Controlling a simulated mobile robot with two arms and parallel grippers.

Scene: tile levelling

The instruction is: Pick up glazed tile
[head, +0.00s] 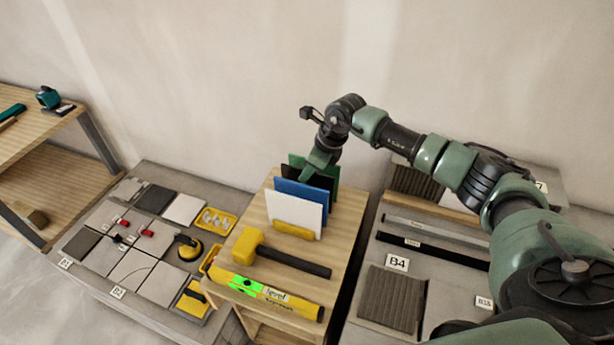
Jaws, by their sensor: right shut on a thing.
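Several upright tiles stand one behind another in a yellow rack (293,230) on the wooden stand: a white tile (295,213) in front, then a blue tile (313,193), a black tile (327,182) and a green tile (297,160) at the back. My right gripper (308,174) reaches down from above onto the rear tiles, just behind the blue tile's top edge. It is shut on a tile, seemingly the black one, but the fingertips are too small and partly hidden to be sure. My left gripper is not in view.
A yellow-headed mallet (277,256) and a yellow-green level (266,293) lie in front of the rack. A low bench with grey tiles (128,270) and a suction cup (189,247) is at left. A bench with trims and a ribbed tile (392,301) is at right.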

